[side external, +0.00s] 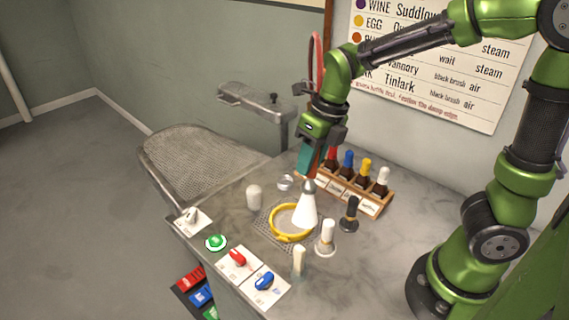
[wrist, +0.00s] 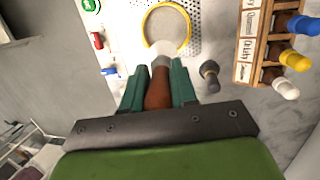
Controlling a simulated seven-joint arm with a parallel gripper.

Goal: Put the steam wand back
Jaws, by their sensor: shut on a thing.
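My gripper (side external: 310,163) is shut on a brown-handled tool, which I take to be the steam wand (wrist: 160,90). The handle stands between the two teal fingers in the wrist view. A whitish cone (side external: 305,207) extends below it, above a yellow ring (side external: 275,232) on a perforated plate (side external: 262,215). I cannot tell whether the cone is a solid head or steam, nor whether it touches the ring. The ring also shows in the wrist view (wrist: 146,30). A red hose-like loop (side external: 313,50) rises behind my wrist. I cannot clearly make out a wand holder.
A wooden rack (side external: 370,206) of capped bottles stands behind right. A dark brush-like tool (side external: 349,213) and pale upright pieces (side external: 325,238) stand close right of the ring. Red (side external: 237,258), blue (side external: 264,281) and green (side external: 216,242) controls line the front edge. A metal mesh board (side external: 205,168) lies left.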

